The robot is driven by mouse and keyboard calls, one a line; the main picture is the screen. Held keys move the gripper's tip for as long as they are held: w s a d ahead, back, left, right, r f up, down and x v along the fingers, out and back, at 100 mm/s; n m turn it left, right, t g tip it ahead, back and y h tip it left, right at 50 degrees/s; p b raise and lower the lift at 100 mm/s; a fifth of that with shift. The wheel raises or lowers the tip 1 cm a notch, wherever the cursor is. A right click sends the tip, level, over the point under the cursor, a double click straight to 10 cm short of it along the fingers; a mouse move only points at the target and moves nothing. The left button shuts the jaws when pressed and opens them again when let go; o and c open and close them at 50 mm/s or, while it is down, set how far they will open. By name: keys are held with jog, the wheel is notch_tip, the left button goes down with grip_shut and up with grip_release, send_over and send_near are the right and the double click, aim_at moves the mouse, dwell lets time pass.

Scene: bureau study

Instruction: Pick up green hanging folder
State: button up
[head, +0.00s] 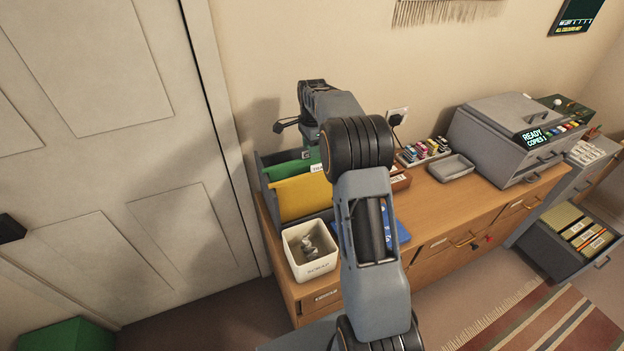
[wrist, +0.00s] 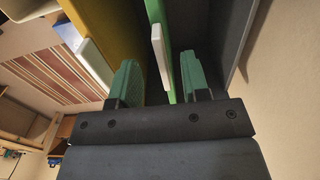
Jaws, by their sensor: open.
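The green hanging folder (head: 288,169) stands upright in a grey file holder (head: 268,198) on the desk's left end, behind a yellow folder (head: 302,198). In the wrist view the green folder (wrist: 156,14) has a white tab and runs between the two green-padded fingers of my gripper (wrist: 160,76). My gripper is open. One finger is on the yellow folder's side, the other is on the side of the holder's grey wall. I cannot tell whether either finger touches the folder. In the head view my arm hides the right part of the folders.
A white scrap bin (head: 310,256) stands in front of the folders. A grey tray (head: 451,168) and a copier (head: 508,135) are further right on the desk. A wall is close behind the holder. A drawer (head: 570,243) stands open at the right.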

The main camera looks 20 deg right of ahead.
jog(key=shift+w+d+f+p, duration=0.1)
jog(key=shift+f+p, duration=0.05)
jog(key=shift+f, duration=1.05)
jog(key=shift+w+f+p, duration=0.1)
jog(key=shift+f+p, duration=0.05)
jog(key=shift+f, duration=1)
grip_shut()
